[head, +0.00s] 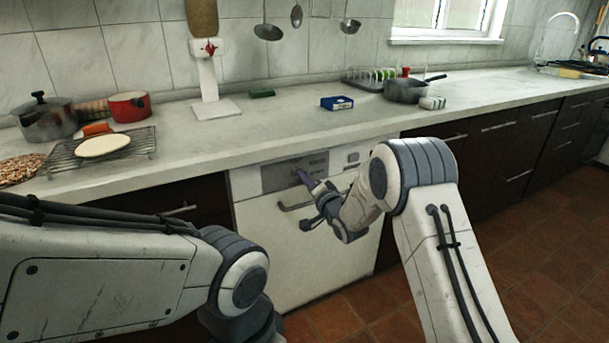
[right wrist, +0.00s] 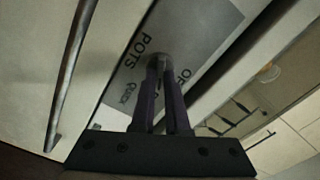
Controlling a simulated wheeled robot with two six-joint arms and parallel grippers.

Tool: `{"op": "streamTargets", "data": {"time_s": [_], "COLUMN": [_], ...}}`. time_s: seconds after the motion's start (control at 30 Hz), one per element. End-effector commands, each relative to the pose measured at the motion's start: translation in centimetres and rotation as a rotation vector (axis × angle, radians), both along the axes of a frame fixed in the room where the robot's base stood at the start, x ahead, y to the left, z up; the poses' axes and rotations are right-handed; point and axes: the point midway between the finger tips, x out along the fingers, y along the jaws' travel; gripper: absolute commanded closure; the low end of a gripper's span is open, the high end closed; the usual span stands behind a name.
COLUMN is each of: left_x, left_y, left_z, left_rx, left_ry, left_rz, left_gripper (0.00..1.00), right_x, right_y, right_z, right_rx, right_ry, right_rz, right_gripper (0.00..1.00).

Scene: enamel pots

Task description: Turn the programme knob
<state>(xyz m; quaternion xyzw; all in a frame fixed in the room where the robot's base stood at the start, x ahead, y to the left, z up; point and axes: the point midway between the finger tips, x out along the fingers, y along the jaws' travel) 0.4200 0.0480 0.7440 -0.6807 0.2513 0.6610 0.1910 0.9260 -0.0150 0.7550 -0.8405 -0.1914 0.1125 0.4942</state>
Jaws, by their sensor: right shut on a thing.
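The white dishwasher (head: 300,250) stands under the counter, with a grey control panel (head: 280,175) along its top edge. In the right wrist view the panel (right wrist: 195,35) bears printed words such as "POTS" and "QUICK". My right gripper (head: 303,177) reaches the panel with its purple fingers. In the right wrist view these fingers (right wrist: 160,70) are shut on the small round programme knob (right wrist: 158,63), which they mostly hide. The knob's pointer setting cannot be made out. My left arm shows at the lower left of the head view, but its gripper is out of sight.
The dishwasher's bar handle (head: 295,205) lies just below the panel; it also runs down the left of the right wrist view (right wrist: 72,70). Pots, a wire rack (head: 142,143) and a blue box (head: 337,103) stand on the counter (head: 230,135) above.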

Motion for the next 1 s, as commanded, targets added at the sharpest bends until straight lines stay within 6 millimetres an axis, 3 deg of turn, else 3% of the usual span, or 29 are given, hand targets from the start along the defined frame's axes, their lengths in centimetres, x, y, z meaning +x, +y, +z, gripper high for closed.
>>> {"op": "streamTargets", "data": {"time_s": [1.0], "left_x": [0.0], "left_y": [0.0], "left_z": [4.1], "left_rx": [0.000], "left_ry": [0.000], "left_rz": [0.000], "left_gripper": [1.00], "right_x": [0.0], "right_y": [0.0], "right_z": [-0.3], "right_rx": [0.803], "right_ry": [0.389], "right_rz": [0.001], "right_gripper": [1.00]}}
